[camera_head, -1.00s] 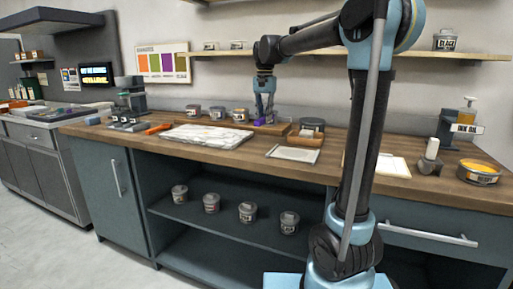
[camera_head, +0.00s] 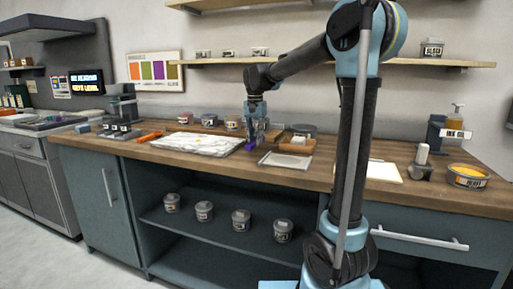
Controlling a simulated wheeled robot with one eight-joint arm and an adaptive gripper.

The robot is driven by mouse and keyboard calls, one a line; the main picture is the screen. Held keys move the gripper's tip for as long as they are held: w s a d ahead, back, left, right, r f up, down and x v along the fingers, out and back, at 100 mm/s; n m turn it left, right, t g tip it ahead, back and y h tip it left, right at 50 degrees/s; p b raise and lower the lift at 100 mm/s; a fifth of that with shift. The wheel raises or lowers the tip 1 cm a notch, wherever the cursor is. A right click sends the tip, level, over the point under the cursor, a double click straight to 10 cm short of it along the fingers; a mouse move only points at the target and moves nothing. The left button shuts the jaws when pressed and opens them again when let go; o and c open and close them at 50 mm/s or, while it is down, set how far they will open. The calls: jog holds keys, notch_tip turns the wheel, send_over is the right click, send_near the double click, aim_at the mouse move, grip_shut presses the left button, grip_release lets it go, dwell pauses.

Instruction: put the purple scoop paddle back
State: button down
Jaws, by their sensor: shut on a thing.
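My gripper (camera_head: 257,138) is low over the wooden worktop, right of the row of paint tins. It is shut on the purple scoop paddle (camera_head: 251,144), of which only a small purple patch shows at the fingertips. The rest of the paddle is hidden by the fingers or too small to make out. A brown wooden holder or board (camera_head: 274,135) lies just behind and right of the gripper. I cannot tell whether the paddle touches the worktop.
A white marbled slab (camera_head: 197,144) lies left of the gripper, and a pale tray (camera_head: 286,160) lies in front to the right. Several tins, including one with a yellowish side (camera_head: 232,122), stand behind. A wooden box (camera_head: 297,146) and a dark tin (camera_head: 304,130) stand right.

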notch_tip(320, 180, down, 4)
jog(key=shift+r, duration=0.25)
jog(key=c, duration=1.4)
grip_release()
jog(key=shift+c, duration=0.2)
jog(key=shift+r, duration=0.1)
notch_tip(320, 180, up, 12)
jog(key=shift+f, duration=0.1)
jog(key=shift+s, duration=0.15)
